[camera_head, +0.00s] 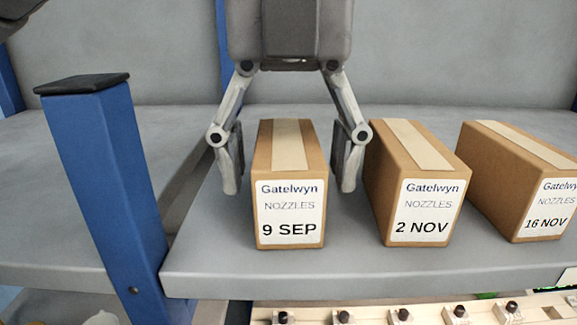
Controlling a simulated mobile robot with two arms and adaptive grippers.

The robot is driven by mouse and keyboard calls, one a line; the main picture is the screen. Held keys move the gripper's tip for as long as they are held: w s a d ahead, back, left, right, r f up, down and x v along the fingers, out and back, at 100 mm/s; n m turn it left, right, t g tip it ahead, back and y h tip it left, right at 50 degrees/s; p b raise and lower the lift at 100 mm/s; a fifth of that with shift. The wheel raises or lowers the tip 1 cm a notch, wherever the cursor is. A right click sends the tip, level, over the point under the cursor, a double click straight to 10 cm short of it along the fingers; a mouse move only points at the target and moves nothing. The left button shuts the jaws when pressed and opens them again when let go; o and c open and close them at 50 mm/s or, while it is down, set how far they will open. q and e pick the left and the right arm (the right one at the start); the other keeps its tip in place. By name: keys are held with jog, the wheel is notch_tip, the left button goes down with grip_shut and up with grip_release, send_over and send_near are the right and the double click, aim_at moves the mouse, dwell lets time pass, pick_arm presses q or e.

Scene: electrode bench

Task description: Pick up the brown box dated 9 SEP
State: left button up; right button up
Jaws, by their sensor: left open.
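The brown box dated 9 SEP (289,185) stands upright on the grey shelf, its white Gatelwyn NOZZLES label facing me and a pale tape strip along its top. My left gripper (288,178) comes down from above with its fingers open, one on each side of this box. A gap shows between the left finger and the box. The right finger is in the narrow space between this box and the one dated 2 NOV. My right gripper is not in view.
A brown box dated 2 NOV (415,190) stands close on the right, and one dated 16 NOV (520,185) stands farther right. A blue post (105,190) rises at the left. The grey shelf (215,262) has bare room in front.

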pick_arm(q)
jog(key=shift+w+a+f, duration=0.1)
jog(key=shift+w+f, duration=0.1)
jog(key=shift+f, duration=0.95)
jog(key=shift+s, duration=0.1)
jog(key=shift+c, duration=1.2)
jog(key=c, duration=0.9)
jog(key=shift+c, duration=1)
jog(key=shift+r, duration=0.2)
